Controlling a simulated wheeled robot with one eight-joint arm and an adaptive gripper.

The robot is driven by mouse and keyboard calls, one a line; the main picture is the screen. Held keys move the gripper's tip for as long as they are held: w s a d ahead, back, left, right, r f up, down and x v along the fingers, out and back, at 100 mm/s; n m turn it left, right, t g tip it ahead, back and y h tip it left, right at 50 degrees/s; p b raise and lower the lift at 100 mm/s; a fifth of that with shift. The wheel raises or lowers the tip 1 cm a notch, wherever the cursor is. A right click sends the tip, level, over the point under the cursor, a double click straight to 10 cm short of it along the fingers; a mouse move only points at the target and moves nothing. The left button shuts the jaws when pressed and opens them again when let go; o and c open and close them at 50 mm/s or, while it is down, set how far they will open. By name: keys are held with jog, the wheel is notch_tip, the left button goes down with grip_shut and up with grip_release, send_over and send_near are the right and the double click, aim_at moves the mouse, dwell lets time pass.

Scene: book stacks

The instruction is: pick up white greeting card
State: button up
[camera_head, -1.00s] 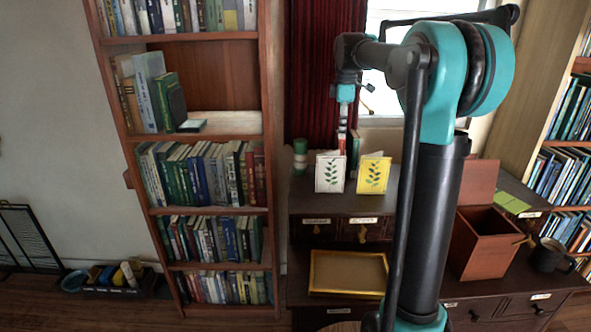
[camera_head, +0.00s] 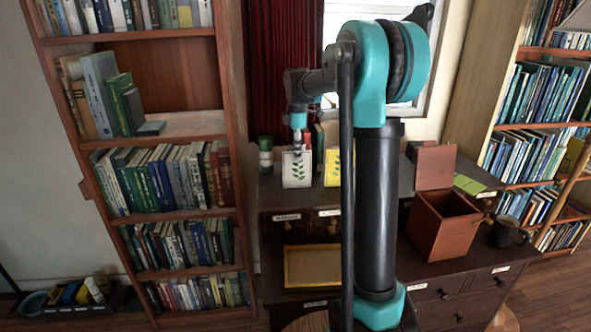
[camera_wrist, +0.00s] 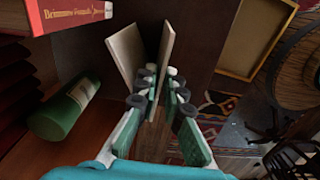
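The white greeting card (camera_head: 296,170), with a green leaf print, stands folded on top of the dark cabinet. In the wrist view its two panels spread in a V, and the right panel (camera_wrist: 166,45) runs down between my fingers. My gripper (camera_head: 298,145) is directly above the card, at its top edge. In the wrist view my gripper (camera_wrist: 160,78) has its fingertips close together, one on each side of that panel. I cannot tell whether they press on it.
A yellow card (camera_head: 332,168) stands just right, partly behind my arm. A green cylinder (camera_head: 265,155) is left of the white card. A red book (camera_wrist: 75,12) is close by in the wrist view. A wooden box (camera_head: 440,225) stands right; a framed tray (camera_head: 312,267) lies below.

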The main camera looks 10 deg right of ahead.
aim_at(296, 167)
jog(key=shift+a+f, duration=0.15)
jog(key=shift+f, duration=2.45)
grip_shut()
